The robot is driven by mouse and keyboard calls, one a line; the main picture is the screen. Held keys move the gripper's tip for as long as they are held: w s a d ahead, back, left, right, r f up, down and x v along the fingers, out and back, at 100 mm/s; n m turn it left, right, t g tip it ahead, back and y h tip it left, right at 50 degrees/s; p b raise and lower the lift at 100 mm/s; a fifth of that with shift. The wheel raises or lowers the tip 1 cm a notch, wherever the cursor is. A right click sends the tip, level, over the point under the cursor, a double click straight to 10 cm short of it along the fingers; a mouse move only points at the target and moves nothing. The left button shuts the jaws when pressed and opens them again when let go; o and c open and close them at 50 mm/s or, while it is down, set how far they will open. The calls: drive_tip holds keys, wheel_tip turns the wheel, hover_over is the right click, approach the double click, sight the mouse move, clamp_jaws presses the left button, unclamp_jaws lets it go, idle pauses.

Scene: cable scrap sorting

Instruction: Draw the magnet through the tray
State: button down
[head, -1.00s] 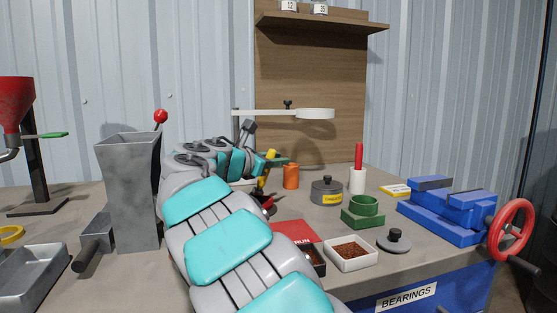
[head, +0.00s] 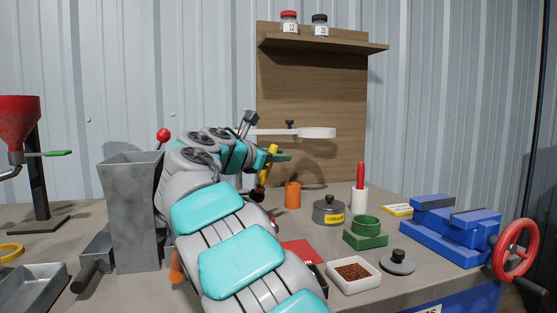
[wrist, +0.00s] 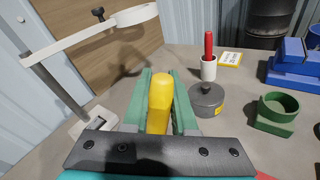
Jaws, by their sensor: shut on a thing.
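My gripper (head: 276,157) is raised above the back of the bench. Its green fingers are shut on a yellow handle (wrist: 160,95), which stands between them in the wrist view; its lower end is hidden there. The handle (head: 269,168) also shows in the head view, partly behind the arm. A white tray (head: 378,282) of copper-brown granules sits near the front edge, well below and to the right of my gripper. A grey disc with a black knob (head: 398,263) lies right of the tray. I cannot tell whether the held thing is the magnet.
A dark tray, partly hidden by my arm, touches a red card (head: 302,252). A lidded grey pot (head: 328,212), orange cup (head: 292,195), green ring block (head: 366,233) and white holder (head: 360,200) stand behind. A lamp arm (head: 300,132) is close to my gripper. A blue vise (head: 445,232) is right.

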drive_tip(key=shift+r, duration=0.15)
drive_tip(key=shift+r, duration=1.4)
